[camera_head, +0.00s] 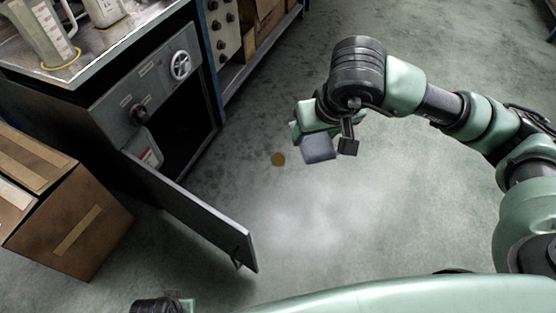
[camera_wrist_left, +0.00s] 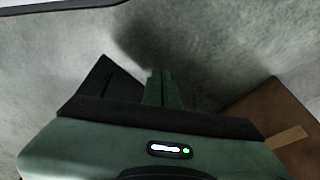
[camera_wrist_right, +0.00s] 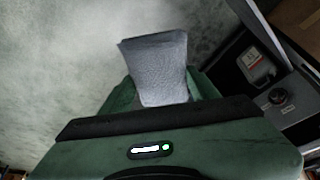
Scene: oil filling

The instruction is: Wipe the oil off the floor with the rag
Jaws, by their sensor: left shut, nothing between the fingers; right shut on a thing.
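The rag (camera_head: 319,149) is grey-blue and flat. My right gripper (camera_head: 322,134) is shut on it and holds it over the floor in the head view. In the right wrist view the rag (camera_wrist_right: 158,68) sticks out between the fingers. My left gripper (camera_wrist_left: 163,75) is shut and empty in the left wrist view. Only a part of the left arm shows at the bottom edge of the head view.
A dark metal cabinet (camera_head: 120,97) with a handwheel stands at the left. Its door (camera_head: 190,209) is open and juts over the floor. A cardboard box (camera_head: 88,226) stands left of the door.

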